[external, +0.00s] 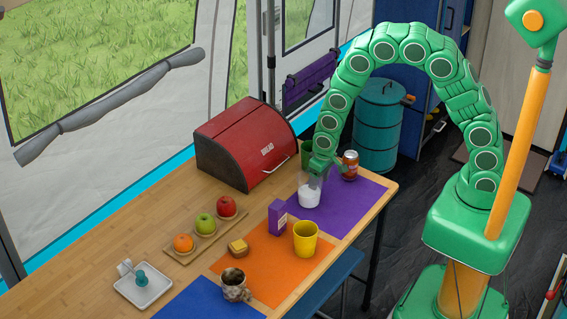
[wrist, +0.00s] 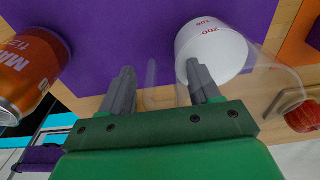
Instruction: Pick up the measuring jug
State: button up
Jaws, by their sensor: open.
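The measuring jug (external: 309,194) is clear with white contents and stands on the purple mat (external: 347,208). In the wrist view the jug (wrist: 212,52) shows red marks reading 100 and 200. My gripper (external: 320,168) is at the jug's upper part in the external view. In the wrist view my gripper (wrist: 158,80) is open, with the right finger overlapping the jug's clear wall. A clear curved part, perhaps the handle, shows between the fingers. I cannot tell whether a finger touches the jug.
A soda can (external: 349,165) stands close by, at the left in the wrist view (wrist: 28,72). A green cup (external: 306,153) and red bread box (external: 243,143) are behind. A purple carton (external: 277,217) and yellow cup (external: 305,239) stand in front. The purple mat's right part is clear.

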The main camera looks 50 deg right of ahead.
grip_shut()
jog(key=shift+r, duration=0.15)
dwell(0.4)
jog(key=shift+r, duration=1.5)
jog(key=s+d+r, duration=0.3)
jog(key=s+r, duration=0.6)
jog(key=s, duration=0.4)
jog(key=shift+d+r, duration=0.4)
jog(key=shift+s, duration=0.2)
dwell(2.6)
